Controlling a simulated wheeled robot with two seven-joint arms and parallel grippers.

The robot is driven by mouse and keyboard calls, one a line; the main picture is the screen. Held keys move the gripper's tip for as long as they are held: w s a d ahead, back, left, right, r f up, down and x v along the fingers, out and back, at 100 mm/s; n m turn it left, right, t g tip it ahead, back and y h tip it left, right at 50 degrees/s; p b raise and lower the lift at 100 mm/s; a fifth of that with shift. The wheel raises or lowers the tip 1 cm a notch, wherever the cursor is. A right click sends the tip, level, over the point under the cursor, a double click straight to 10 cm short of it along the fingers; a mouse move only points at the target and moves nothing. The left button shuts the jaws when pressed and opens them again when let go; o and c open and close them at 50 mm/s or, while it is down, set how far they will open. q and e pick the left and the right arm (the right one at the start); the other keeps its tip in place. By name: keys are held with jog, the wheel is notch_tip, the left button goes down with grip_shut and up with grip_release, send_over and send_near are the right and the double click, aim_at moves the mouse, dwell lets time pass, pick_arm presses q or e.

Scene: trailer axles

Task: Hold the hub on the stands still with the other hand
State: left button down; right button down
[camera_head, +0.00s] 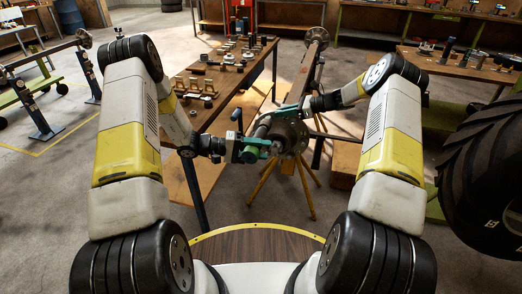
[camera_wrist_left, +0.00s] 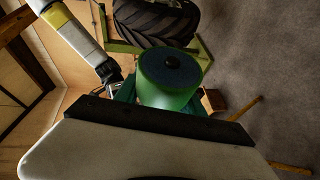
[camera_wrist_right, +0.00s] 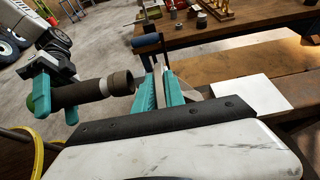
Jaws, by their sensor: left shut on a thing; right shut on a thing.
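The hub (camera_head: 291,134) is a dark round flange at the near end of an axle (camera_head: 311,70) held on yellow-legged stands (camera_head: 305,187). My right gripper (camera_head: 291,109) is at the hub's upper edge. In the right wrist view its teal fingers (camera_wrist_right: 163,92) are shut on a thin grey edge, which seems to be the hub's flange. My left gripper (camera_head: 252,150) is shut on a dark cylindrical tool (camera_wrist_right: 75,94) with a green end (camera_wrist_left: 170,80). The tool's brownish tip (camera_wrist_right: 120,82) points toward the hub. Whether it touches the hub is unclear.
A wooden bench (camera_head: 225,85) with several metal parts stands left of the axle. Another bench (camera_head: 460,65) is at the back right. A large tyre (camera_head: 485,170) stands at the right. Another axle (camera_head: 45,55) lies on stands at the far left.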

pick_arm(q)
jog(key=shift+w+d, duration=0.25)
jog(key=shift+w, duration=0.5)
jog(key=shift+w+d, duration=0.25)
jog(key=shift+w, duration=0.45)
jog(key=shift+w+d, duration=0.25)
jog(key=shift+w, duration=0.5)
dwell(1.5)
jog(key=shift+s+a, duration=0.1)
jog(key=shift+s, duration=0.05)
jog(key=shift+s+a, duration=0.2)
jog(key=shift+s, duration=0.45)
jog(key=shift+s+a, duration=0.2)
jog(key=shift+s, duration=0.5)
jog(key=shift+s+a, duration=0.2)
jog(key=shift+s, duration=0.45)
pick_arm(e)
jog(key=c, duration=1.3)
grip_release()
